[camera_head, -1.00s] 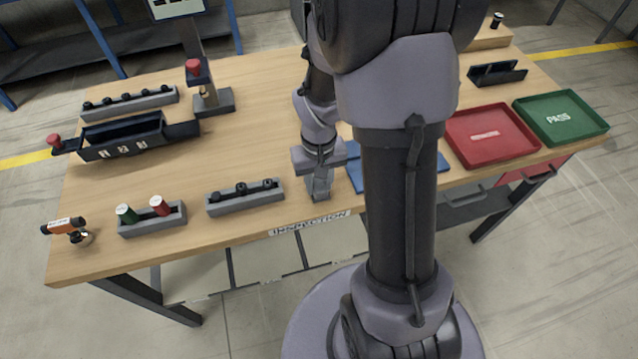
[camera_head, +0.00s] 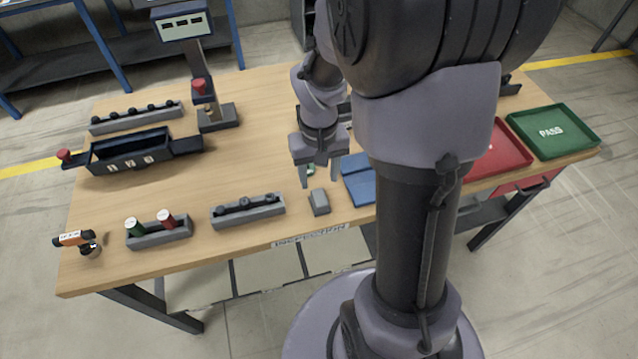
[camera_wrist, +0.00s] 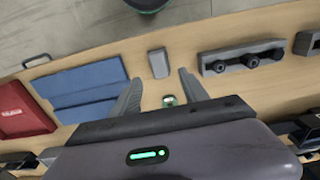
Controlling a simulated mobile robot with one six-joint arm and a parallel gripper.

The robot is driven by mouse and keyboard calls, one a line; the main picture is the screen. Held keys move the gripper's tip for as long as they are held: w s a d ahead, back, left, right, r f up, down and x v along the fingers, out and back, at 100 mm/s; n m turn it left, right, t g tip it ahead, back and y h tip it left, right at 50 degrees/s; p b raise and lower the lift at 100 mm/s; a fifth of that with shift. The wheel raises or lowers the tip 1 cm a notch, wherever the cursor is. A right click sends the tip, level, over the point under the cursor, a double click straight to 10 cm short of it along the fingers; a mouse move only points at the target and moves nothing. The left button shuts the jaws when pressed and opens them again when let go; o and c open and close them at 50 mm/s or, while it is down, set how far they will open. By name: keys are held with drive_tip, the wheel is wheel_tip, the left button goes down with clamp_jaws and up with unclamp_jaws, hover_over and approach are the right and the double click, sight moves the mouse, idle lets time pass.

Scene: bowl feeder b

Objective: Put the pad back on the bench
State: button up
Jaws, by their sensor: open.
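A small grey block (camera_head: 319,201), which I take to be the pad, lies flat on the wooden bench (camera_head: 258,160) near its front edge. It also shows in the wrist view (camera_wrist: 158,63), just beyond my fingertips and apart from them. My gripper (camera_head: 316,182) is open and empty above the bench, behind the block in the head view. Its two spread fingers (camera_wrist: 160,80) show in the wrist view.
A blue mat (camera_head: 358,182) lies right of the block; a grey rack (camera_head: 247,209) stands left. Red (camera_head: 507,150) and green (camera_head: 555,131) trays are farther right.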

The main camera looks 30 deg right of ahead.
drive_tip(key=s+a+r+t+y, duration=0.1)
drive_tip(key=s+a+r+t, duration=0.2)
drive_tip(key=s+a+r, duration=0.2)
drive_tip(key=s+a+r+m+t+y, duration=0.1)
drive_tip(key=s+a+r+t, duration=0.1)
drive_tip(key=s+a+r, duration=0.4)
drive_tip(key=a+r, duration=0.3)
drive_tip(key=r, duration=0.4)
drive_tip(key=shift+a+r+t, duration=0.3)
drive_tip(key=shift+r+t, duration=0.05)
drive_tip(key=shift+t, duration=0.05)
wheel_tip(320, 180, down, 5)
drive_tip(key=b, duration=0.4)
drive_tip(key=shift+s, duration=0.1)
